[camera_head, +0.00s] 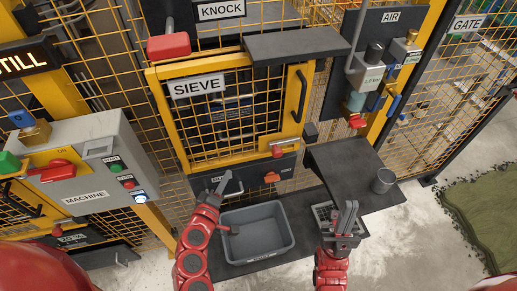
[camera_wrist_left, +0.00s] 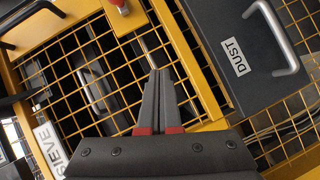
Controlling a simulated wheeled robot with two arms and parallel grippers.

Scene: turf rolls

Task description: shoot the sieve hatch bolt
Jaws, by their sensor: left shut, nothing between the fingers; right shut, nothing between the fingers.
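The yellow-framed sieve hatch (camera_head: 165,125), with mesh and a SIEVE label, appears closed in the middle of the head view. In the left wrist view a red knob on a metal plate (camera_wrist_left: 119,6) shows at the top edge, partly cut off. My left gripper (camera_head: 223,183) is shut and empty in front of the dark panel under the hatch, left of and below the bolt. Its fingers (camera_wrist_left: 158,76) point up in the wrist view. My right gripper (camera_head: 348,208) is shut and empty at lower right.
A dark DUST drawer (camera_wrist_left: 225,30) with a metal handle lies below the hatch. A grey bin (camera_head: 258,247) stands on a dark ledge. A shelf (camera_head: 345,165) holds a metal cup (camera_head: 383,180) on the right. The MACHINE box (camera_head: 85,165) is left. Turf (camera_head: 485,215) lies far right.

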